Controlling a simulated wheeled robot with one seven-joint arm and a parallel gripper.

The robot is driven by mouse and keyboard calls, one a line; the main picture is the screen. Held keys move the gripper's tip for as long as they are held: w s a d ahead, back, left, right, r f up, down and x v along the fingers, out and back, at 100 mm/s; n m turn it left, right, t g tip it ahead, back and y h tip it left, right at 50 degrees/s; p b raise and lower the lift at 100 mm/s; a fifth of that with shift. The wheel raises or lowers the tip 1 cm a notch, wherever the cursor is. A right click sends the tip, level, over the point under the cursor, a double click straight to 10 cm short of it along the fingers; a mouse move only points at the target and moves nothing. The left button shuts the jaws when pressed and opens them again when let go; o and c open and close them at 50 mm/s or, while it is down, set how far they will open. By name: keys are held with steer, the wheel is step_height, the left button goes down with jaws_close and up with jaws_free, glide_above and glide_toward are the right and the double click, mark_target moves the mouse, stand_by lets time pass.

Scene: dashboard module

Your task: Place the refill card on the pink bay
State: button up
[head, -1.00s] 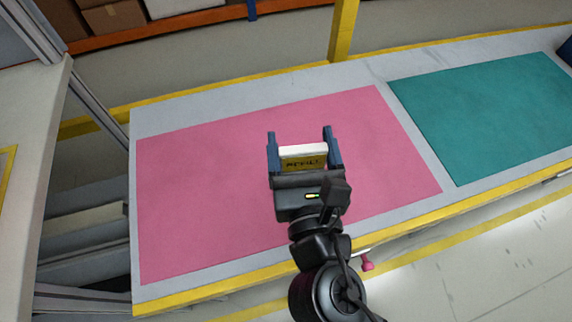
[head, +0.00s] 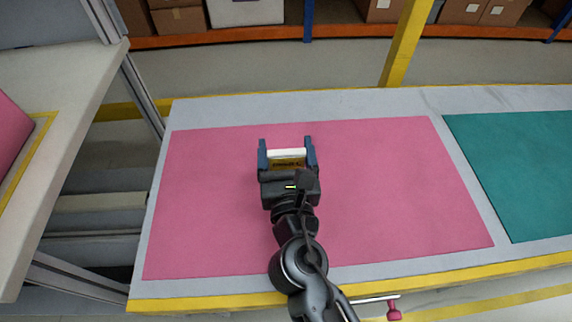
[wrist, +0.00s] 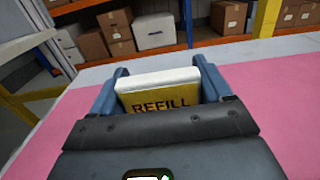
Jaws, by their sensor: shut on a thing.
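The refill card (head: 287,160) is a white and yellow block with dark lettering. It sits between the blue fingers of my gripper (head: 287,154), which is shut on it. The wrist view shows the card (wrist: 160,92) upright with "REFILL" on its yellow face, between both fingers of the gripper (wrist: 158,84). The pink bay (head: 390,190) is a large flat rectangle on the grey bench. In the head view, my gripper and the card appear over the left-middle part of the pink bay. I cannot tell how high the card is above it.
A teal bay (head: 530,170) lies to the right on the same bench. A yellow post (head: 405,45) stands behind the bench. Shelves with boxes (head: 180,18) are at the back. Another bench (head: 50,110) is at the left, past a gap. The pink bay is otherwise clear.

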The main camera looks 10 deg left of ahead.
mark_target(286, 164)
steer(key=shift+f+b, duration=1.1)
steer(key=shift+f, duration=0.85)
steer(key=shift+f, duration=0.1)
steer(key=o, duration=1)
steer(key=shift+c, duration=0.2)
steer(key=v, duration=1.2)
